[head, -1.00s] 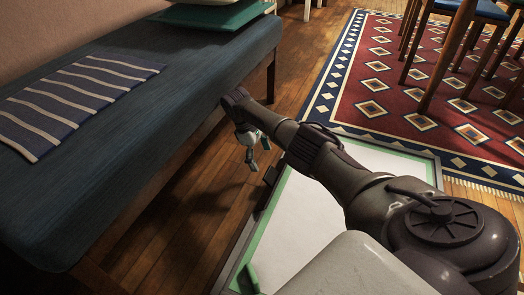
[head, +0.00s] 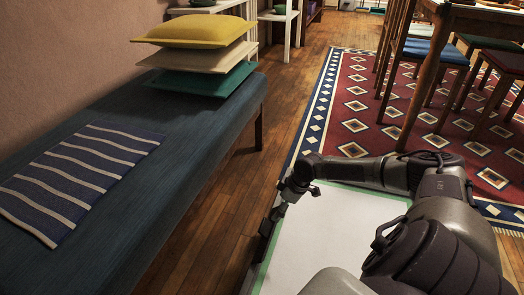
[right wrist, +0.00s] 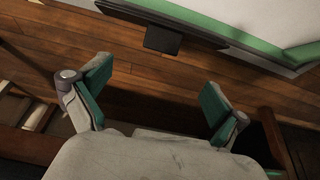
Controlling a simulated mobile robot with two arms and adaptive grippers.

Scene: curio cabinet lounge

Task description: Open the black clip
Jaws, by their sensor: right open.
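The black clip (right wrist: 163,40) is a small dark block at the dark edge of a white board (right wrist: 240,15) with a green border. In the head view the clip (head: 267,228) shows on the left edge of the board (head: 325,235), partly in shadow. My right gripper (head: 293,199) is close to the clip in the head view. In the right wrist view its two green-padded fingers (right wrist: 157,98) are wide apart with nothing between them, and the clip lies beyond them, apart from both. My left gripper is not in view.
A blue bench (head: 190,150) with a striped cloth (head: 85,170) and stacked cushions (head: 200,50) stands left of the board. A strip of wooden floor (head: 210,215) lies between. A patterned rug (head: 350,110), chairs and a table are behind and right.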

